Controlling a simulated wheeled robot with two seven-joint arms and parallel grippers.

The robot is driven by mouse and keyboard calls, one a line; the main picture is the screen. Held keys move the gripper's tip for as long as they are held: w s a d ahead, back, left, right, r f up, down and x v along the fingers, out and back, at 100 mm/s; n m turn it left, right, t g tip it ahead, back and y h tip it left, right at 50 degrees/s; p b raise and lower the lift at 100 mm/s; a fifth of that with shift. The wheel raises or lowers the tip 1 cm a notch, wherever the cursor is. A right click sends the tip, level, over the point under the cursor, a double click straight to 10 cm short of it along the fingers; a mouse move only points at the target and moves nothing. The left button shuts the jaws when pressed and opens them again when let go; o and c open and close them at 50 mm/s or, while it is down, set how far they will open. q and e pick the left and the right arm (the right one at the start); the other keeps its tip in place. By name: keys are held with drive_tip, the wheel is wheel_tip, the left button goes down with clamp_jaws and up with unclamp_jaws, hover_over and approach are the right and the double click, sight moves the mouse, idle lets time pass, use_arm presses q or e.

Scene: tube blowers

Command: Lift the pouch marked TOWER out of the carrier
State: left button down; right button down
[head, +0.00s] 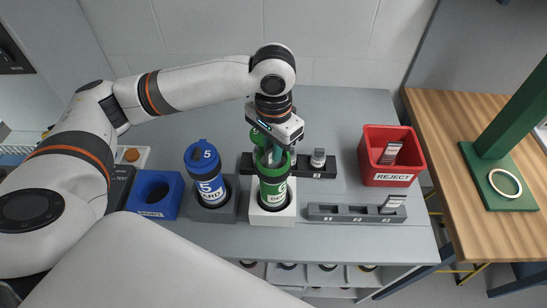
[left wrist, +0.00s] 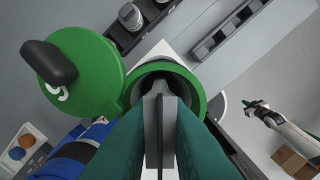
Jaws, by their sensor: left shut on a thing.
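The green carrier (head: 273,190), a tube with a 6 on it, stands upright in a white holder (head: 273,216). Its round green lid (left wrist: 75,75) with a dark handle is swung open to one side. My left gripper (head: 275,155) points down into the carrier's open mouth (left wrist: 190,78). Its teal fingers are shut on a grey, thin piece (left wrist: 160,105), seemingly the pouch, inside the rim. The pouch's body and any TOWER marking are hidden. What looks like my right gripper (left wrist: 256,105) is small at the right of the left wrist view, away from the carrier.
A blue carrier (head: 208,180) marked 5 stands left, beside an empty blue ring block (head: 154,194). A dark rack (head: 318,165) is behind; a grey slotted rack (head: 355,213) is right. A red REJECT bin (head: 390,157) holds a tagged item. Grey counter between them is clear.

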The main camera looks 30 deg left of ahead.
use_arm(q)
wheel_tip(320, 180, up, 13)
idle(0.3)
drive_tip(key=shift+r, duration=0.1)
wheel_tip(320, 180, up, 13)
drive_tip(key=p, duration=1)
idle(0.9)
